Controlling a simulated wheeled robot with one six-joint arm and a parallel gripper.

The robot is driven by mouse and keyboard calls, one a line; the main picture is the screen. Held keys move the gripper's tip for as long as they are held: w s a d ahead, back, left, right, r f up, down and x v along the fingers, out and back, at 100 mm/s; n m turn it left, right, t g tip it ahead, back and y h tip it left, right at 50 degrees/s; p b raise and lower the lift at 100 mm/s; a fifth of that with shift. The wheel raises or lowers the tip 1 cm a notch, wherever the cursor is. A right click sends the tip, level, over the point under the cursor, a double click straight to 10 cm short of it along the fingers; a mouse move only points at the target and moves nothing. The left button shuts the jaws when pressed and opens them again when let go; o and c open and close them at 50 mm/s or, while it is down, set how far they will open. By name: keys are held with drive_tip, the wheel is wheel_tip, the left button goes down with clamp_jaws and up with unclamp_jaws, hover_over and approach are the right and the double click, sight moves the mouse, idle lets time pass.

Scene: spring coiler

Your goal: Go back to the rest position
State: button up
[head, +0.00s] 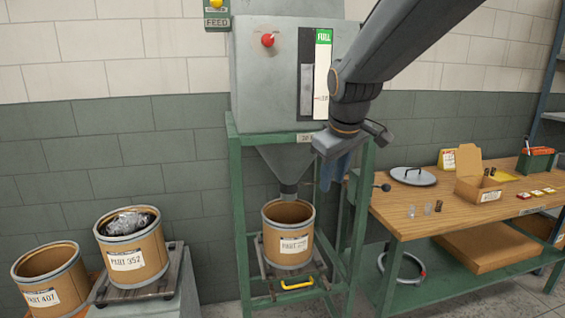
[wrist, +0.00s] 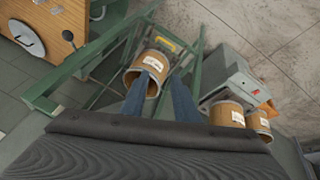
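My gripper (head: 330,178) hangs in front of the green machine frame, to the right of the hopper outlet and above the drum level. In the wrist view its two blue fingers (wrist: 163,84) are apart with nothing held between them. A brown drum labelled as a part (head: 288,235) stands upright under the hopper outlet, on a small platform with a yellow handle (head: 297,284). The same drum shows in the wrist view (wrist: 148,70), beyond the fingertips and partly hidden by them.
Drum PART 352 (head: 133,246), holding silvery material, stands on a scale-like stand at left, beside drum PART 407 (head: 50,282). The wooden workbench (head: 395,212) at right holds a round lid (head: 413,177), an open carton (head: 478,185) and small parts. A red knob (head: 268,40) is on the hopper.

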drive_tip(key=s+d+f+m+g+b, duration=0.1)
drive_tip(key=s+d+f+m+g, duration=0.1)
drive_tip(key=s+f, duration=0.8)
drive_tip(key=s+d+f+m+g+b, duration=0.1)
drive_tip(key=s+d+f+m, duration=0.4)
drive_tip(key=s+f, duration=0.5)
drive_tip(key=shift+d+f+g, duration=0.15)
drive_tip(key=shift+f+g, duration=0.25)
drive_tip(key=shift+f, duration=0.55)
drive_tip(key=shift+s, duration=0.1)
